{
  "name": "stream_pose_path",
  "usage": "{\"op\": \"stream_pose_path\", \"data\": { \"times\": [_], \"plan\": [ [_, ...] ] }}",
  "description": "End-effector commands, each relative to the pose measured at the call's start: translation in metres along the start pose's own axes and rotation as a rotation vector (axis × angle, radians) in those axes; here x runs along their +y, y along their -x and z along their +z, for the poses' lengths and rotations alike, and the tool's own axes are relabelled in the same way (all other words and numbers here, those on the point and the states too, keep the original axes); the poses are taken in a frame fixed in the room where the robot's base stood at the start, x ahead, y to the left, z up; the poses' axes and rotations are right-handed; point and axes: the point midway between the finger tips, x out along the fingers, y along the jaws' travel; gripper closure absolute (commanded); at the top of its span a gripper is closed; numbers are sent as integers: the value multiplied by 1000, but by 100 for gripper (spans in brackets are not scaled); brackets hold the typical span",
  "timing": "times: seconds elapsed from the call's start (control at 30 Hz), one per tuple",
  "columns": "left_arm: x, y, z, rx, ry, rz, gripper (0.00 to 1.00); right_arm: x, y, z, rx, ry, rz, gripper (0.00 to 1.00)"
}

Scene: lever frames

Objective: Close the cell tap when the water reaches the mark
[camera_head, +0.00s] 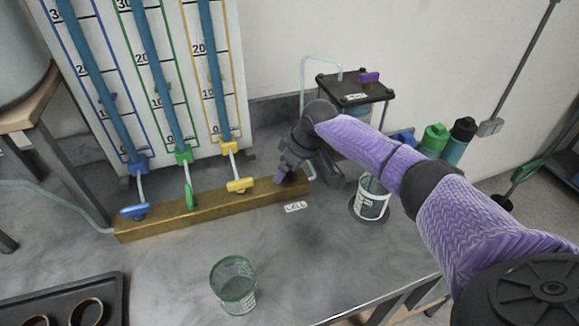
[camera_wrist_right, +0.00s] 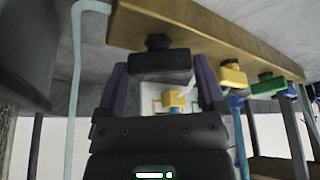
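My right gripper (camera_wrist_right: 160,85) is at the right end of the brass manifold block (camera_head: 215,208). In the right wrist view its two purple fingers stand either side of a dark tap handle (camera_wrist_right: 160,60) under the block. Their tips are close to the handle's ends; I cannot tell whether they touch it. A small label, seemingly reading CELL (camera_head: 295,207), lies in front of this end. The cell (camera_head: 356,88), with a dark lid and a purple piece on top, stands behind my right arm. The arm hides most of it, so its water level and mark do not show. My left gripper is not in view.
Blue (camera_head: 134,211), green (camera_head: 189,197) and yellow (camera_head: 240,185) taps sit along the block below scaled tubes. A green-rimmed beaker (camera_head: 233,285) stands in front; a labelled beaker (camera_head: 371,206) is right. A dark tray (camera_head: 110,290) holds cups.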

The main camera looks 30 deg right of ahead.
Motion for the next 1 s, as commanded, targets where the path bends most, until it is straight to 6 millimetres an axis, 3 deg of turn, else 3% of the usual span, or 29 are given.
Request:
{"op": "stream_pose_path", "data": {
  "times": [0.03, 0.27, 0.53, 1.0],
  "plan": [
    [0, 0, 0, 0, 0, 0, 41, 0, 0, 0, 0, 0, 0, 23],
    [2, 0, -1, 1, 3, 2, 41, 0, 0, 0, 0, -1, 0, 72],
    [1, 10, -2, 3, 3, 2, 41, 0, 3, -1, 0, -35, 14, 74],
    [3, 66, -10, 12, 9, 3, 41, -3, 5, -2, -1, -331, 134, 74]
  ]
}}
